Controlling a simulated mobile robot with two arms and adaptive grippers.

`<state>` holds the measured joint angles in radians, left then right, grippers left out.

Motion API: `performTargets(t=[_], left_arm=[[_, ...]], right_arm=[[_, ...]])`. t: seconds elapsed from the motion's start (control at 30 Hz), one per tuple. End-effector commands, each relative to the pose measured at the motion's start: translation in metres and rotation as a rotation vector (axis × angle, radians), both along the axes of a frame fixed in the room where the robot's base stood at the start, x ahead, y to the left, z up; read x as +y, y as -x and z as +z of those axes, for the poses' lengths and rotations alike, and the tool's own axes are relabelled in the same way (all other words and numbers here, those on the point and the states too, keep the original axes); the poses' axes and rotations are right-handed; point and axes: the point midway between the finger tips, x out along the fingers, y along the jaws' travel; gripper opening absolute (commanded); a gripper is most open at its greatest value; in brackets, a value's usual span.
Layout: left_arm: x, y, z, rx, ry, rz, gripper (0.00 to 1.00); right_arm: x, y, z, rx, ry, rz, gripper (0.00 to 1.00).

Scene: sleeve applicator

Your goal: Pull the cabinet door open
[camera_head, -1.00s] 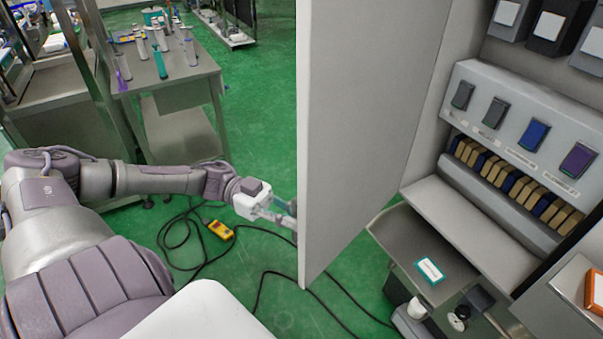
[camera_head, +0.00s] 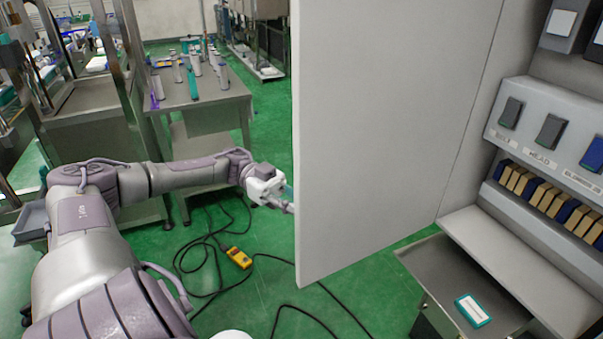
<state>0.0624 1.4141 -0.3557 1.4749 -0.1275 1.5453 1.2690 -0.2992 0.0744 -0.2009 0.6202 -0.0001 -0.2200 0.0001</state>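The cabinet door (camera_head: 390,130) is a large pale grey panel in the middle of the head view. It stands swung out from the cabinet (camera_head: 545,110) on the right, whose inside shows. My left gripper (camera_head: 283,204) is at the door's near left edge, low down. Its fingers reach to the edge and partly pass out of sight behind it, so I cannot tell whether they are shut on anything. A handle is not visible. My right gripper is not in view.
A steel table (camera_head: 215,105) with several bottles and tubes stands behind my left arm. A yellow control box (camera_head: 239,258) with black cables lies on the green floor. A grey tray (camera_head: 470,285) sits low, below the cabinet.

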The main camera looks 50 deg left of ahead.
Motion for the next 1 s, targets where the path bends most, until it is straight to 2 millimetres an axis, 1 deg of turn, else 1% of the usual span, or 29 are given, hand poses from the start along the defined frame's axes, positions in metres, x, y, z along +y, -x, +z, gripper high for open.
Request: performTargets(t=[0.07, 0.1, 0.17, 0.2, 0.23, 0.43, 0.5, 0.63, 0.77, 1.0], left_arm=[[0.0, 0.0, -0.002, 0.003, -0.002, 0.0, 0.0], [0.0, 0.0, -0.002, 0.003, -0.001, 0.001, 0.2], [0.0, 0.0, -0.002, 0.002, -0.001, 0.001, 0.29], [0.0, 0.0, -0.001, 0.002, -0.001, 0.001, 0.36], [0.0, 0.0, -0.001, 0.002, 0.0, 0.001, 0.39], [0.0, 0.0, 0.0, 0.0, 0.0, 0.0, 0.39], [0.0, 0.0, 0.0, -0.001, 0.001, 0.001, 0.39], [0.008, 0.0, 0.0, -0.002, 0.0, 0.003, 0.39], [0.029, 0.001, 0.0, -0.002, 0.001, 0.006, 0.39], [0.082, 0.004, 0.0, -0.006, 0.003, 0.007, 0.39]], right_arm=[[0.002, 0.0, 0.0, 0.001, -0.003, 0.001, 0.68], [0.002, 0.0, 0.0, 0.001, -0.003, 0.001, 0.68], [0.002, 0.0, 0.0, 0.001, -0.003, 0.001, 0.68], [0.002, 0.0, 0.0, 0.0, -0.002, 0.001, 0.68], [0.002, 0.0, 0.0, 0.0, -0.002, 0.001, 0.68], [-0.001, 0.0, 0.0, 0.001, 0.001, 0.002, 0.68], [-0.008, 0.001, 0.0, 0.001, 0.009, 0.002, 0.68], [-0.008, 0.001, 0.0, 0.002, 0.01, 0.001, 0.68], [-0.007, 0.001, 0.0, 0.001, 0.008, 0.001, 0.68], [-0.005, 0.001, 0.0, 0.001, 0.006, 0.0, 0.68]])
